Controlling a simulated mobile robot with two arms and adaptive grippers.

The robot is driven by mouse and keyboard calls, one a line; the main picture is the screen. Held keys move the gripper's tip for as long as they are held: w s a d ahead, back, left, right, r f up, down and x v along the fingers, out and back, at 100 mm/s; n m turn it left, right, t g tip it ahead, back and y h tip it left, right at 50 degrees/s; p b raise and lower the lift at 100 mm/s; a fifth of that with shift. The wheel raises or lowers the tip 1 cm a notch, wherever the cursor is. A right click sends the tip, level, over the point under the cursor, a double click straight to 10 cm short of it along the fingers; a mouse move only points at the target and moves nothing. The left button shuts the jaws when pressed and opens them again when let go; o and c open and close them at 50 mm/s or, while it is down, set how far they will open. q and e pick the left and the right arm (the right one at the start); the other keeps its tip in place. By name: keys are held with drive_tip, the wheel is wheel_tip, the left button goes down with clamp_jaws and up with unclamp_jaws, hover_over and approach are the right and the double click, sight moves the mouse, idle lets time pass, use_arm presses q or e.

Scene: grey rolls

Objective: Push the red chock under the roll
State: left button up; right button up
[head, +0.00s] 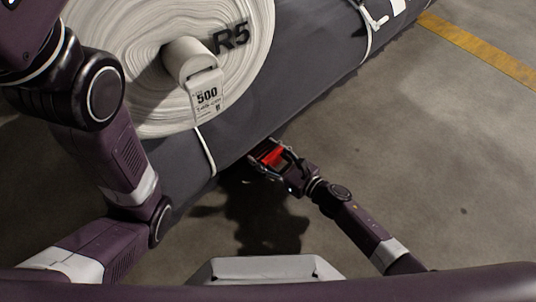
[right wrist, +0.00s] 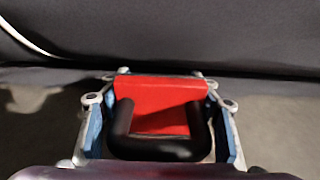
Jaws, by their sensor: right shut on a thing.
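The red chock (head: 271,155) is between the fingers of my right gripper (head: 273,158), low beside the big grey roll (head: 272,95). In the right wrist view the chock's red face (right wrist: 160,97) and its black handle (right wrist: 158,150) show, with the gripper's fingers (right wrist: 160,120) on both sides. The chock's far edge is close against the underside of the roll (right wrist: 160,40); I cannot tell whether they touch. My left arm is at the left of the head view, but its gripper is not in view.
The roll's white end face (head: 150,75) is marked R5, with a tag (head: 206,95) reading 500. A white strap (head: 207,152) goes around it. Bare concrete floor (head: 430,150) lies to the right, with a yellow line (head: 480,48) at the far right.

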drive_tip(key=shift+w+a, duration=0.45)
drive_tip(key=shift+a, duration=0.05)
drive_tip(key=o, duration=1.7)
drive_tip(key=shift+w+f, duration=0.1)
drive_tip(key=shift+c, duration=0.2)
drive_tip(key=shift+d, duration=0.1)
drive_tip(key=shift+s+d, duration=0.25)
drive_tip(key=shift+s, duration=0.1)
drive_tip(key=v, duration=1.1)
